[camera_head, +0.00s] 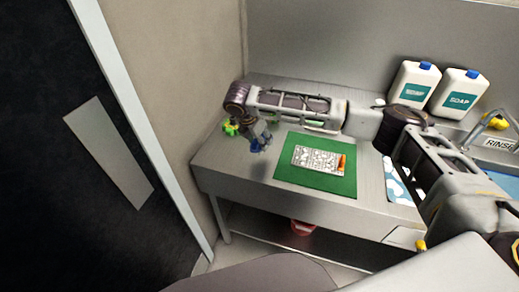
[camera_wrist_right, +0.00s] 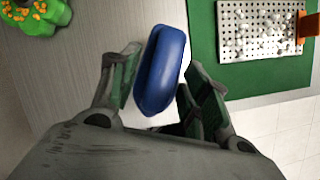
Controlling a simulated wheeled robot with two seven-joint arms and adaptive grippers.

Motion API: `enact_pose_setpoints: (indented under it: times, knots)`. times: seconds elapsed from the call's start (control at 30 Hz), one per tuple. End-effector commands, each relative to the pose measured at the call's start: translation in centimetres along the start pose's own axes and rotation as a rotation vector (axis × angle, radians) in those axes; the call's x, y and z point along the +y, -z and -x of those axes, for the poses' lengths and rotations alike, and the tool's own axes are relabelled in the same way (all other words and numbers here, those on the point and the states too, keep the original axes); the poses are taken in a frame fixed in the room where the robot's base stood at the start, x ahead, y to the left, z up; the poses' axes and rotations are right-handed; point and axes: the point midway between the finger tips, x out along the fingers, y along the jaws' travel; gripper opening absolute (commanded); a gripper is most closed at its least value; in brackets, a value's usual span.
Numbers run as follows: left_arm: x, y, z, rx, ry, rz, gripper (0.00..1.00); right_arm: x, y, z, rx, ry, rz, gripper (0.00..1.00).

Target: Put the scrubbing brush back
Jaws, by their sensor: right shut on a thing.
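A blue object, which looks like the scrubbing brush (camera_wrist_right: 162,70), is between the fingers of my right gripper (camera_wrist_right: 158,88) in the right wrist view. My right gripper (camera_head: 262,138) is shut on it. In the head view the blue brush (camera_head: 257,146) shows below the fingers, over the left part of the metal counter (camera_head: 222,160). I cannot tell whether it touches the counter. A green lobed object with orange bits (camera_wrist_right: 38,12) lies to its left; it also shows in the head view (camera_head: 230,127). My left gripper is not in view.
A green mat (camera_head: 285,172) lies right of the gripper, with a perforated metal tray (camera_head: 318,159) with an orange end on it. Two white soap bottles (camera_head: 412,88) stand at the back right, near a sink with a tap (camera_head: 482,125). A red container (camera_head: 302,228) is below the counter.

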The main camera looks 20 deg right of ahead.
Motion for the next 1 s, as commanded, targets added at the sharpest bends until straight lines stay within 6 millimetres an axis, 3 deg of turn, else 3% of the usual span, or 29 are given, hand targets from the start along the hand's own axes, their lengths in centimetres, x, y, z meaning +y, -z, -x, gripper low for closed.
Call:
enact_pose_setpoints:
  times: [0.17, 0.57, 1.0]
  knots:
    - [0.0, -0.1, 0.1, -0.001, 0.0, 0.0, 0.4, 0.0, 0.5, -1.1, -0.001, -0.001, -0.001, 0.24]
    - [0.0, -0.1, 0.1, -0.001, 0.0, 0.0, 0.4, 0.0, 0.6, -1.4, -0.001, 0.0, 0.0, 0.24]
    - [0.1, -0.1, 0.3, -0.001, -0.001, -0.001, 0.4, 0.0, 2.0, -4.6, -0.001, -0.001, 0.001, 0.24]
